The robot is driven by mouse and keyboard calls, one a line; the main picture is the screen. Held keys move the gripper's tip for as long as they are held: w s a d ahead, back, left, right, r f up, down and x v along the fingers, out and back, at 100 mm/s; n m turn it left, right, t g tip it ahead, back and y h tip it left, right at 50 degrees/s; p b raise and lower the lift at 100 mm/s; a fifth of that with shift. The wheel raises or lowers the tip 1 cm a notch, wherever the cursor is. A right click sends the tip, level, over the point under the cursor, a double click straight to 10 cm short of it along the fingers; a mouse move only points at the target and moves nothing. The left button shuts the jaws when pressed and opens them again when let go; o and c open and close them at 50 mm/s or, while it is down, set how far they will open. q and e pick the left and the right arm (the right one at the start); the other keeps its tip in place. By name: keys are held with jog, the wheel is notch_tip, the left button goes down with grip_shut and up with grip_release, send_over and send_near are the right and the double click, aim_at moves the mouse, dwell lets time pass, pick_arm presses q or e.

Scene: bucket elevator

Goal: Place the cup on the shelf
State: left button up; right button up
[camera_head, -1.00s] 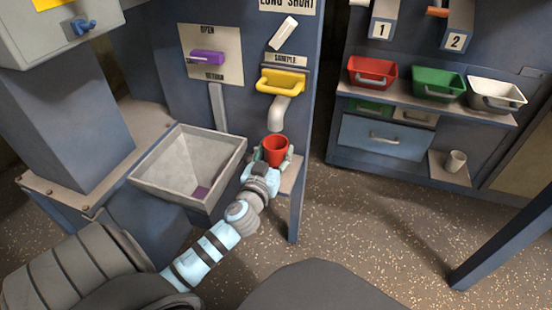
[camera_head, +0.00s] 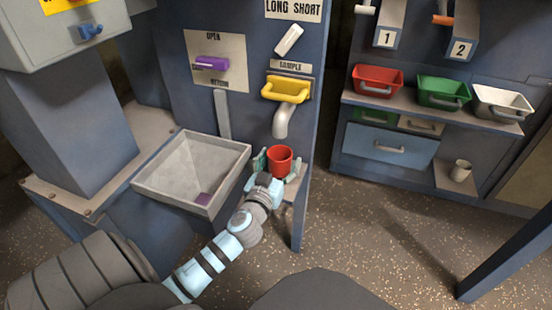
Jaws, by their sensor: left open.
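The red cup (camera_head: 280,160) stands upright on a small ledge (camera_head: 299,187) under the grey spout (camera_head: 283,121). My left gripper (camera_head: 278,167) is open, with its fingers to either side of the cup and apart from it. Its arm comes in from the lower left. A shelf (camera_head: 437,107) at the right carries the red, green and white bins. My right gripper is not in view.
A yellow handle (camera_head: 286,89) is above the spout. A blue post (camera_head: 507,257) crosses the lower right. The speckled floor between is clear.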

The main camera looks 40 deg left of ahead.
pick_arm(q)
jog(key=v, duration=1.1)
jog(key=s+a+f+g, duration=0.1)
jog(key=s+f+g, duration=0.25)
jog(key=f, duration=0.35)
jog(key=s+f+g, duration=0.3)
jog(key=f+g, duration=0.1)
jog(key=f, duration=0.3)
jog(key=s+d+f+m+g+h, duration=0.5)
jog(key=s+d+f+g, duration=0.1)
jog(key=s+d+f, duration=0.4)
jog(key=shift+s+d+f+g, duration=0.25)
jog(key=shift+s+g, duration=0.1)
jog(key=shift+s, duration=0.3)
